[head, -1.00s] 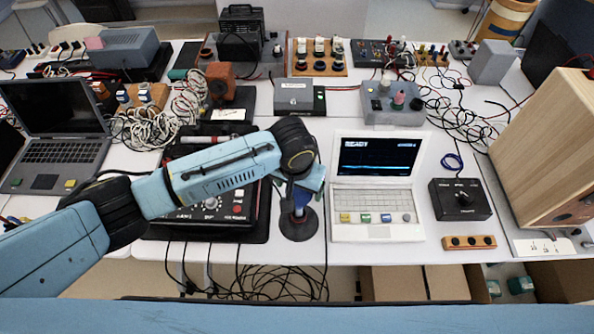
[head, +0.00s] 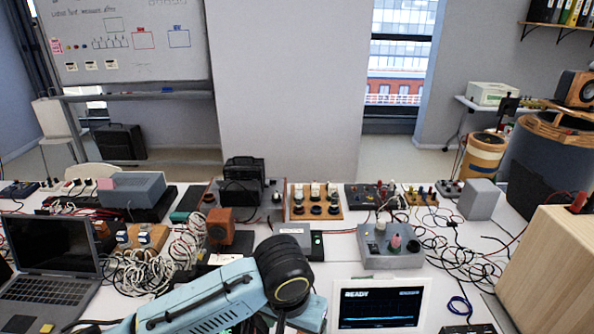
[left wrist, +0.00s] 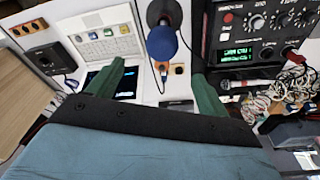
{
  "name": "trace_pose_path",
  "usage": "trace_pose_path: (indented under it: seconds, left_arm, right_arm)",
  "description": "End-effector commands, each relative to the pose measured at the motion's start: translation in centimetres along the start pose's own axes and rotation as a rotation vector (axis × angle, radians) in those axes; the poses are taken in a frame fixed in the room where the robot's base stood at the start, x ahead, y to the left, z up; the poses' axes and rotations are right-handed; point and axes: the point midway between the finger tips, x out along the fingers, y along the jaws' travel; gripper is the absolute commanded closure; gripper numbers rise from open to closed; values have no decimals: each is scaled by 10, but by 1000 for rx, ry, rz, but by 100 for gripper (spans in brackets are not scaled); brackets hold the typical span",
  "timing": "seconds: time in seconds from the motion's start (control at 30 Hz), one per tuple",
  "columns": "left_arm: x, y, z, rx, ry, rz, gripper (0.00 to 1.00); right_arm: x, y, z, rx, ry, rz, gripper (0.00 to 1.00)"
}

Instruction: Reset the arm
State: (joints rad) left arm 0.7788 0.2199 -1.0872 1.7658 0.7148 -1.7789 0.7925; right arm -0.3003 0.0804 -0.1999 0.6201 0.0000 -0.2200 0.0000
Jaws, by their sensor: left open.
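My left arm (head: 215,295) comes in from the bottom left in the head view, its dark wrist joint in front of the table. The fingers are out of sight there. In the left wrist view my left gripper (left wrist: 156,84) is open, its two green fingers wide apart with nothing gripped. My right gripper is not in view.
The black instrument panel (left wrist: 262,35) shows in the wrist view. A wooden speaker box (head: 550,265) stands at right. Cables and devices crowd the table.

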Motion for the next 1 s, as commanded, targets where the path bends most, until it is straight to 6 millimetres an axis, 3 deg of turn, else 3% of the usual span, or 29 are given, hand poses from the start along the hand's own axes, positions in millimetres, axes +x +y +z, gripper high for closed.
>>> trace_pose_path:
  seconds: [0.2, 0.4, 0.57, 0.8, 1.0]
  left_arm:
    - [11, 23, 29, 22, 50, 147, 21]
    - [18, 19, 61, -19, 142, 246, 21]
    - [25, -6, 96, -84, 199, 243, 21]
    - [34, -60, 165, -175, 220, 126, 21]
    - [35, -94, 215, -207, 194, 16, 21]
  right_arm:
    - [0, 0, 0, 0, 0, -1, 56]
    - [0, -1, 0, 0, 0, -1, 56]
    - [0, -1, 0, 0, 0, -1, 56]
    - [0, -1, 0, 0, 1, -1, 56]
    - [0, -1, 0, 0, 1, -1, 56]
